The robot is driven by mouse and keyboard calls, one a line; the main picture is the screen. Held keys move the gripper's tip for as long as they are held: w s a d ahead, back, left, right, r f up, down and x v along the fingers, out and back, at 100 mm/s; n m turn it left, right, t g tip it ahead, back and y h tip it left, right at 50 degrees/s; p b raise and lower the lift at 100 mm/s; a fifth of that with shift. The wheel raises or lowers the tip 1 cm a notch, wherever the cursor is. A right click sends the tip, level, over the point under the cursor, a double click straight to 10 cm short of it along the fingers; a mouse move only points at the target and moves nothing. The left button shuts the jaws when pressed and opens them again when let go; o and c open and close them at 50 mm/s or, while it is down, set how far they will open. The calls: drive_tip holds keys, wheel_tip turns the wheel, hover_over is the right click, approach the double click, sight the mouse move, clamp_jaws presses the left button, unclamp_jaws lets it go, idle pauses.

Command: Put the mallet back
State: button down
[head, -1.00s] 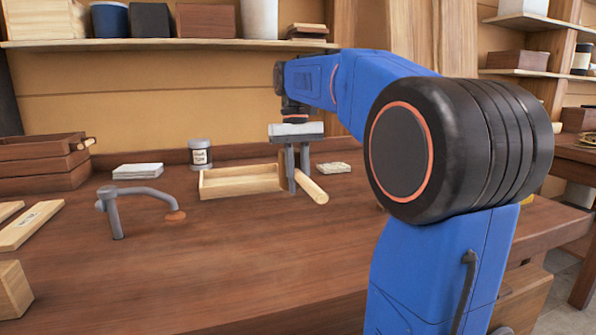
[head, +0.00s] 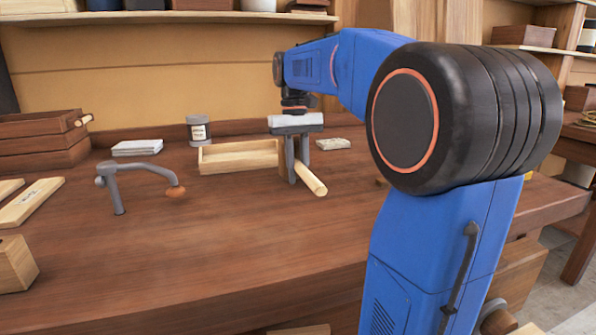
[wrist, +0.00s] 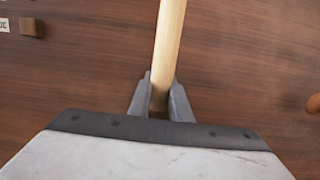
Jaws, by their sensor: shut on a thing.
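The mallet shows as a pale round wooden handle (head: 313,180), sticking out from between my fingers toward the front right. My gripper (head: 298,174) is shut on it above the bench, right of a shallow pale wooden tray (head: 240,157). In the wrist view the handle (wrist: 169,40) runs up the picture from between my two grey fingers (wrist: 160,105). The mallet's head is not visible; my gripper's body may hide it. I cannot tell whether the mallet touches the bench.
A dark crate (head: 45,145) and labelled boards (head: 30,205) lie left. The front middle is clear.

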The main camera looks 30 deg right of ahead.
drive_tip(key=shift+f, duration=0.4)
drive_tip(key=c, duration=1.5)
unclamp_jaws()
drive_tip(key=shift+c, duration=0.2)
drive_tip(key=shift+r, duration=0.1)
drive_tip(key=shift+r, duration=3.9)
